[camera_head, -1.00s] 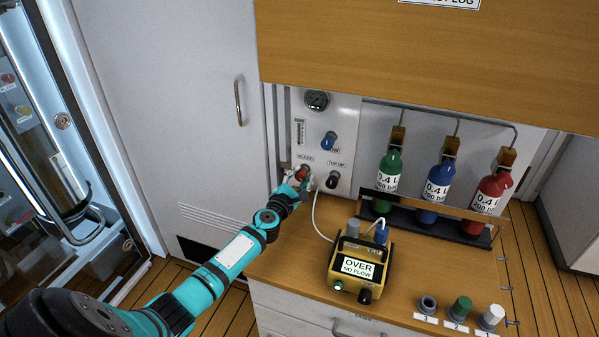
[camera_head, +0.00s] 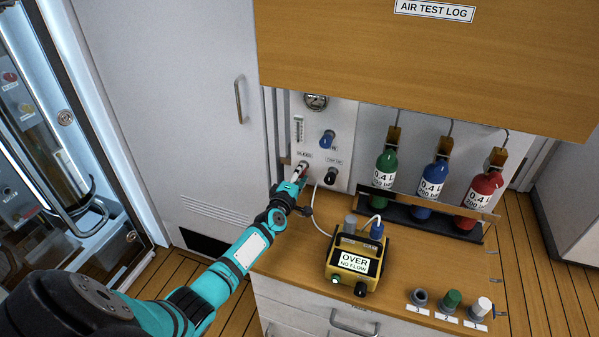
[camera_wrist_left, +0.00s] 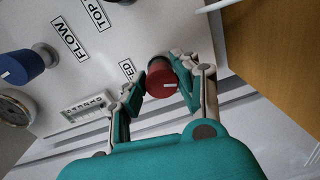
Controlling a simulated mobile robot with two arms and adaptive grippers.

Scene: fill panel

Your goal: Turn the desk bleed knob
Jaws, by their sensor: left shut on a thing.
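The bleed knob (camera_wrist_left: 161,83) is red and sits on the white panel (camera_head: 343,110), beside a label partly hidden in the left wrist view. My left gripper (camera_wrist_left: 160,86) is shut on the bleed knob, with a finger on either side of it. In the head view my left gripper (camera_head: 298,176) reaches the panel's lower left, and its fingers mostly hide the knob there. My right gripper is not in view.
A blue flow knob (camera_head: 327,139) and a black top-up knob (camera_head: 331,175) are close by. A gauge (camera_head: 316,101) is above. A yellow analyser (camera_head: 355,262) reading "OVER NO FLOW" stands on the desk. Green, blue and red (camera_head: 482,192) bottles stand right.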

